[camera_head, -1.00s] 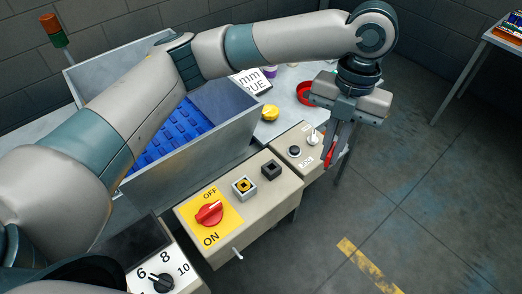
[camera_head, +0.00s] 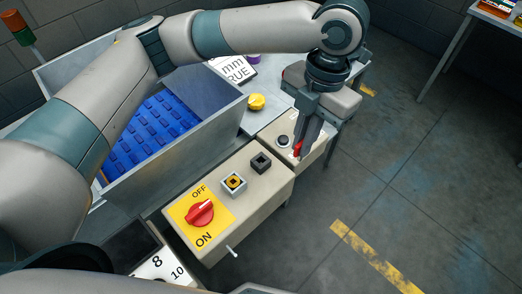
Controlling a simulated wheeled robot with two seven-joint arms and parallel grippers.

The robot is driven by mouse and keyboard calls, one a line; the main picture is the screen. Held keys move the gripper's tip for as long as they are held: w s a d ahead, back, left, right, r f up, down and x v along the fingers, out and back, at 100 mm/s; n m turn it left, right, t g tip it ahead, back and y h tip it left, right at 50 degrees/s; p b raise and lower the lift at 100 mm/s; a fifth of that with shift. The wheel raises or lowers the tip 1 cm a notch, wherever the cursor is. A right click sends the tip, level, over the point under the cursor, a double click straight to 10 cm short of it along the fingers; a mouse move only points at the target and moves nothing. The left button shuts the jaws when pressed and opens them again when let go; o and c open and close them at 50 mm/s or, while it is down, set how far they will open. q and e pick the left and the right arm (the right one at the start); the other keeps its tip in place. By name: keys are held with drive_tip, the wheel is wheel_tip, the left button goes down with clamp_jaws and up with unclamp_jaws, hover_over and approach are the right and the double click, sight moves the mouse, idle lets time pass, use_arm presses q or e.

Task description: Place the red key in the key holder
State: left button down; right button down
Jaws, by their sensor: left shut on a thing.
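My left gripper (camera_head: 302,148) reaches over the far right end of the beige control box and points down. It is shut on the red key (camera_head: 298,148), which shows as a small red piece between the fingertips. The key is mostly hidden by the fingers, and I cannot tell whether it touches the box. I cannot make out for certain which fitting is the key holder. A round black-and-silver button (camera_head: 283,141) sits just left of the fingertips. My right gripper is not in view.
The control box (camera_head: 270,193) carries a red ON/OFF knob (camera_head: 200,214), a yellow-black square fitting (camera_head: 234,183) and a black square fitting (camera_head: 261,162). A grey bin (camera_head: 205,125) with a blue bottom stands left. A yellow object (camera_head: 256,102) lies behind. Open floor lies right.

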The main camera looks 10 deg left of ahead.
use_arm(q)
drive_tip(key=w+a+f+p, duration=0.2)
drive_tip(key=a+f, duration=0.3)
drive_tip(key=a, duration=0.4)
drive_tip(key=shift+w+f+p, duration=0.25)
drive_tip(key=shift+f+p, duration=0.05)
drive_tip(key=shift+f, duration=0.1)
drive_tip(key=shift+a, duration=0.1)
wheel_tip(320, 180, down, 3)
drive_tip(key=shift+f+p, duration=0.2)
drive_tip(key=shift+p, duration=0.6)
drive_tip(key=shift+f, duration=0.25)
drive_tip(key=shift+f, duration=0.1)
